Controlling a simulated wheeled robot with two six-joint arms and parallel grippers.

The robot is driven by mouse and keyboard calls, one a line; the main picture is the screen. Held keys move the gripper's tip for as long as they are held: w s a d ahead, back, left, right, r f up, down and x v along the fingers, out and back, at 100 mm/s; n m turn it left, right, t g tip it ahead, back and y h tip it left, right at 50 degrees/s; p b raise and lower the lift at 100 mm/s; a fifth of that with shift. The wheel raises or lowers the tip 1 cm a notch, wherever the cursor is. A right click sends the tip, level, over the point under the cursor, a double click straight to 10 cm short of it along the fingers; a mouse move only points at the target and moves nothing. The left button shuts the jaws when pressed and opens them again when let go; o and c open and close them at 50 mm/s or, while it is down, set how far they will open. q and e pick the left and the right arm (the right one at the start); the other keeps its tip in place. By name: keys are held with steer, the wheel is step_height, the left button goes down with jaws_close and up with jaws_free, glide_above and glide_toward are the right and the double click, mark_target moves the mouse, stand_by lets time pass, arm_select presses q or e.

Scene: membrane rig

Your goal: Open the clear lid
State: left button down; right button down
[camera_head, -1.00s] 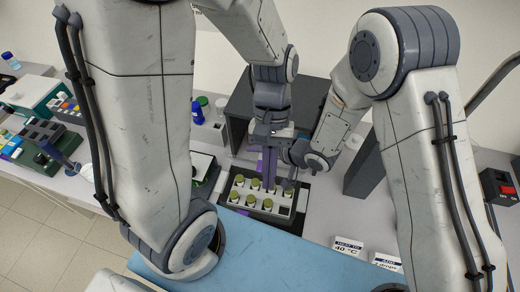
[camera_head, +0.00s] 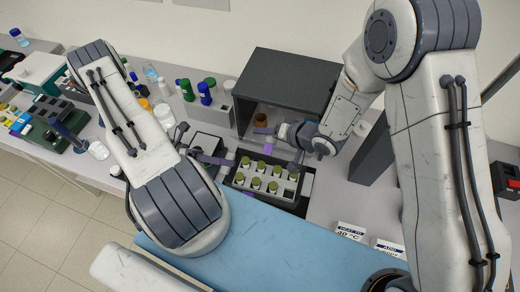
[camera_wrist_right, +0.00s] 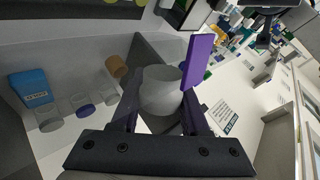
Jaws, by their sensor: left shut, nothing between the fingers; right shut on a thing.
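I cannot make out a clear lid in either view. My right gripper (camera_head: 266,139) is at the dark box's open front, behind the vial rack (camera_head: 238,183). In the right wrist view its fingers are shut on a pale grey rounded thing (camera_wrist_right: 160,90), whose kind I cannot tell; the gripper hides part of it. My left gripper (camera_head: 232,161) is shut and empty, low at the rack's left rear. The rack holds several vials with olive caps (camera_head: 254,185) and stands upright.
The dark grey box (camera_head: 288,74) stands behind the rack, a brown-topped jar (camera_head: 261,119) at its opening. Several blue- and green-capped bottles (camera_head: 205,93) stand left of it. A blue mat (camera_head: 290,250) lies clear in front. Small sign cards (camera_head: 350,231) stand at right.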

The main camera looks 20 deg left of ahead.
mark_target(273, 143)
steer(key=shift+r, duration=0.1)
arm_select(q)
steer(key=w+d+r+n+t, duration=0.1)
steer(key=w+d+n+t, duration=0.1)
steer(key=w+d, duration=0.4)
steer(key=shift+w+d+r+n+t, duration=0.3)
steer(key=shift+d+n+t, duration=0.15)
steer(key=shift+d, duration=0.55)
